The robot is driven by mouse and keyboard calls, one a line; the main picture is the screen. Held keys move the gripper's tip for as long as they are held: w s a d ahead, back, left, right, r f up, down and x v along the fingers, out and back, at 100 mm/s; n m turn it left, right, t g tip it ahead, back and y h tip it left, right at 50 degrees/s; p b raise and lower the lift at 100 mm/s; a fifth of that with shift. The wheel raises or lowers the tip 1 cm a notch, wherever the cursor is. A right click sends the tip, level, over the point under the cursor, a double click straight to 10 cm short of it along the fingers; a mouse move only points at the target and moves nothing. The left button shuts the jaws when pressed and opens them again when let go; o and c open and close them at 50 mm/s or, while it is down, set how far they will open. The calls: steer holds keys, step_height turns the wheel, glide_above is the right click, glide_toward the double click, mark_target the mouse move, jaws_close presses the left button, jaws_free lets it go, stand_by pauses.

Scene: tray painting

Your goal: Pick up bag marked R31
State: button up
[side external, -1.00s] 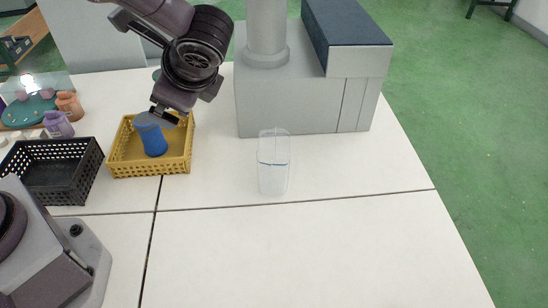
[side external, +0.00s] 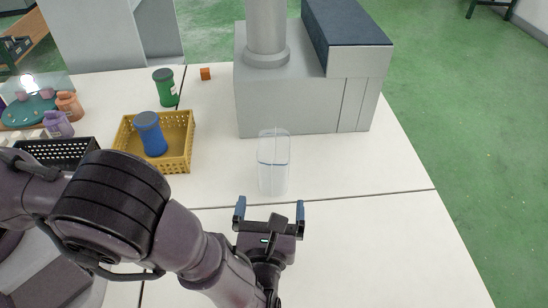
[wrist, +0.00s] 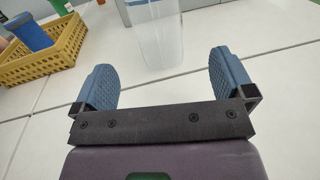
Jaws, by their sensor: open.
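A yellow basket (side external: 183,165) holding a blue container (side external: 151,135) is at left. A black basket (side external: 85,150) is partly hidden by my arm. A green container (side external: 165,88) and small orange block (side external: 205,74) stand behind. A grey machine (side external: 290,100) blocks the back; the table's right is clear.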

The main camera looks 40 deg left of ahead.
mark_target(272, 180)
steer(key=x, duration=1)
steer(key=shift+s+a+f, duration=0.1)
steer(key=shift+s+f, duration=0.05)
steer(key=c, duration=1)
